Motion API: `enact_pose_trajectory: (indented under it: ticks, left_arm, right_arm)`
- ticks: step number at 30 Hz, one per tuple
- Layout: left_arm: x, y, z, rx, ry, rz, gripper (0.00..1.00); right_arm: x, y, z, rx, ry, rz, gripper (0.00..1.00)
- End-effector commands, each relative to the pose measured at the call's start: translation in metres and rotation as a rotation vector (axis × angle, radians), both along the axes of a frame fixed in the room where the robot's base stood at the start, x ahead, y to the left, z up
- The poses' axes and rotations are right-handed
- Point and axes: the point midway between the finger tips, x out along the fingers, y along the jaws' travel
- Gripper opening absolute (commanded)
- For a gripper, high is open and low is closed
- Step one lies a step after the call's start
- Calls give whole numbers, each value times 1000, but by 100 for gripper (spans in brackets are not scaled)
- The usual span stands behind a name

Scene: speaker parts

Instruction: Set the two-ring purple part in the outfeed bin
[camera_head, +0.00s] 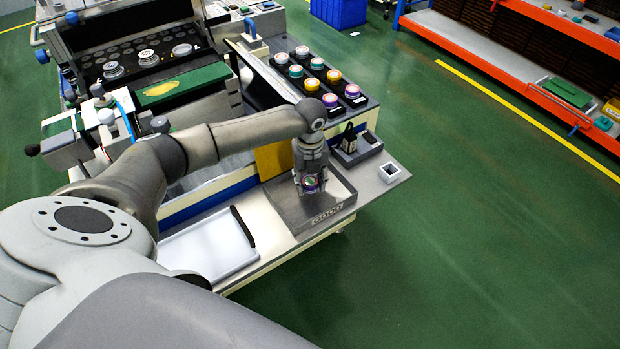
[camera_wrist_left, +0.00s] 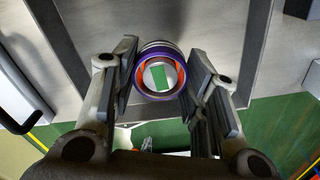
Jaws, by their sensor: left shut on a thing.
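My left gripper (camera_head: 311,186) is shut on a round part with a purple outer band and an orange-red ring inside (camera_wrist_left: 144,76). In the left wrist view the part sits between the two finger pads, with a white face and a green rectangle turned to the camera. In the head view the gripper reaches down within the outline of the grey outfeed bin (camera_head: 338,192), whose front wall reads "GOOD". The bin's grey surface also shows in the left wrist view (camera_wrist_left: 215,35). I cannot tell whether the part touches the bin floor. My right gripper is not in view.
A black rack (camera_head: 318,86) of several colored round parts, some purple, stands behind the bin. A small holder with a black item (camera_head: 349,142) and a square hollow block (camera_head: 389,172) are to its right. A white tray (camera_head: 207,246) lies to its left.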

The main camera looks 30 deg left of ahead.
Motion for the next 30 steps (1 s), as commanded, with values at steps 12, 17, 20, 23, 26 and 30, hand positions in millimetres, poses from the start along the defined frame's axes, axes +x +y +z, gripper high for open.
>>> enact_pose_trajectory:
  ticks: [12, 17, 20, 23, 26, 30]
  left_arm:
    - [0, 0, -9, 0, -1, 0, 9]
    - [0, 0, -12, 0, -1, 0, 9]
    - [0, 0, -14, 0, -1, 0, 9]
    - [0, 0, -16, 0, -1, -1, 9]
    - [0, 0, -18, 1, -1, -1, 9]
    - [0, 0, -21, 1, -1, -1, 9]
  right_arm:
    - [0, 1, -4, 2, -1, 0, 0]
    - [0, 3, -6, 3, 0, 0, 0]
    - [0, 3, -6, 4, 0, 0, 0]
    - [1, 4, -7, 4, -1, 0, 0]
    - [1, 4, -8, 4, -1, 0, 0]
    - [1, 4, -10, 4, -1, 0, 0]
